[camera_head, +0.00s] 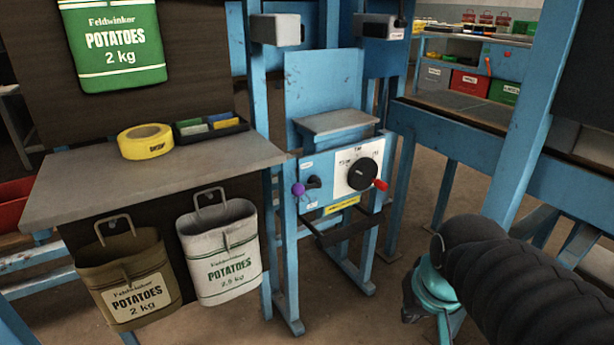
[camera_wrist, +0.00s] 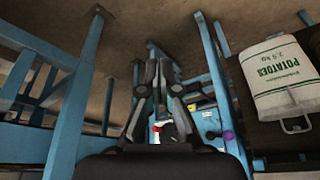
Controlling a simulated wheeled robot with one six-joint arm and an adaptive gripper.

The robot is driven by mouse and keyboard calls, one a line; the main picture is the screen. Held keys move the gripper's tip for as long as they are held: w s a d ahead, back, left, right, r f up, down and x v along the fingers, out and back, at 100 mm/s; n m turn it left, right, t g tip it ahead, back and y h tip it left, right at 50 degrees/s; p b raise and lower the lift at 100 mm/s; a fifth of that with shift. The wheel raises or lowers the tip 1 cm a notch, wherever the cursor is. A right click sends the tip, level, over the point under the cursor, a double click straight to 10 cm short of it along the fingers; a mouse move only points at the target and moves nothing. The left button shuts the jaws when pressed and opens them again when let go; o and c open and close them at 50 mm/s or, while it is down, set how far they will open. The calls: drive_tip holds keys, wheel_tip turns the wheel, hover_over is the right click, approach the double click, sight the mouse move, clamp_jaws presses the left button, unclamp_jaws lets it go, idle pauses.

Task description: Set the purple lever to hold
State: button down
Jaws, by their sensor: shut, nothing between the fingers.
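The purple lever (camera_head: 298,189) is a ball knob on a short dark arm at the left of the blue machine's front panel (camera_head: 318,203). Its ball points to the left of its pivot; the small labels beside it are too small to read. It also shows in the wrist view as a purple knob (camera_wrist: 228,135). My gripper (camera_wrist: 163,62) is shut and empty in the wrist view, with the panel beyond and below it in the picture. In the head view my arm is at the lower right, apart from the lever, and the fingertips are not clearly visible.
A black dial (camera_head: 362,175) with a red handle (camera_head: 380,184) sits right of the lever. A white sack (camera_head: 220,252) and a brown sack (camera_head: 128,277) hang left of the machine. A table (camera_head: 150,178) holds yellow tape (camera_head: 146,141). Blue posts stand around the machine.

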drive_tip(key=w+a+r+y, duration=0.2)
drive_tip(key=w, duration=0.8)
drive_tip(key=w+a+r+g+y, duration=0.1)
drive_tip(key=w+a+r, duration=0.1)
drive_tip(key=w, duration=0.7)
drive_tip(key=w+a+r+y, duration=0.1)
drive_tip(key=w+r+y, duration=0.1)
drive_tip(key=w, duration=0.8)
drive_tip(key=w+a+r+n+y, duration=0.3)
drive_tip(key=w+a+r+n, duration=0.2)
drive_tip(key=r, duration=0.4)
drive_tip(key=shift+r+t+p, duration=0.25)
drive_tip(key=shift+t+p, duration=0.15)
drive_tip(key=shift+p, duration=0.05)
drive_tip(key=shift+w, duration=0.1)
